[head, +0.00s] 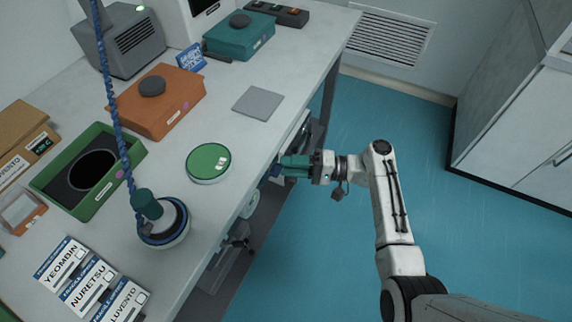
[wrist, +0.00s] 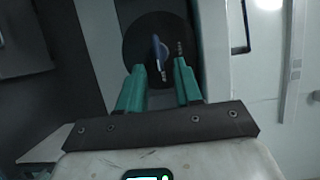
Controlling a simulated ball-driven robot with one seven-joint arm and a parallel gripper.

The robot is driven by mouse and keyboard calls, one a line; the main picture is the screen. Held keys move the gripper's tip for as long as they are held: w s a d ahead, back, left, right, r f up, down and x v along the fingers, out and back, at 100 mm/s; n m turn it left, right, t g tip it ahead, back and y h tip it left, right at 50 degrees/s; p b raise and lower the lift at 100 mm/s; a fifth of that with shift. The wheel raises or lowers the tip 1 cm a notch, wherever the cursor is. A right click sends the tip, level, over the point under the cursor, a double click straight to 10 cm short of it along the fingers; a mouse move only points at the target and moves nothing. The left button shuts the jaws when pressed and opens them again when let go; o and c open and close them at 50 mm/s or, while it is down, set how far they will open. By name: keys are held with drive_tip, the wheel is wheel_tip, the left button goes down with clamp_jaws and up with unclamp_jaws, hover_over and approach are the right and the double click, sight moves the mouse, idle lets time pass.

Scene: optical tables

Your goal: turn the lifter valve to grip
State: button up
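My gripper (head: 283,165) is level with the front edge of the bench, pointing left at its side. In the wrist view its two green fingers (wrist: 160,72) are apart, with nothing held between them. Ahead of them is a dark round plate with a blue lever (wrist: 157,47), which looks like the valve; it stands upright in the picture, in line with the finger gap. I cannot tell whether a finger touches it. In the head view only a bit of blue shows beyond the fingertips. The lifter (head: 147,204), a green-topped suction head on a blue coiled hose, rests on a round base.
The bench (head: 225,125) holds an orange box (head: 175,108), a green tray (head: 120,165) with a black round opening, a green disc (head: 205,161), a grey plate (head: 258,103) and name cards (head: 88,284). The blue floor (head: 335,245) to the right is clear.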

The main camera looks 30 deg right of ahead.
drive_tip(key=b+v, duration=0.1)
drive_tip(key=v, duration=0.8)
drive_tip(key=shift+d, duration=0.2)
drive_tip(key=shift+f, duration=0.1)
drive_tip(key=s+a+f+n+g+h+p, duration=0.1)
drive_tip(key=s+a+f+n+g+h, duration=0.15)
drive_tip(key=s+f+g+h, duration=0.4)
drive_tip(key=s+a+f+n+g+h+p, duration=0.1)
drive_tip(key=s+a+f, duration=0.25)
drive_tip(key=s, duration=0.55)
drive_tip(key=s+d+r+n+g+h, duration=0.1)
drive_tip(key=s+d+r+n+h, duration=0.1)
drive_tip(key=s+r+h, duration=0.5)
drive_tip(key=s+h, duration=0.1)
drive_tip(key=s, duration=0.2)
drive_tip(key=shift+d+r+p, duration=0.3)
drive_tip(key=shift+d+r, duration=0.1)
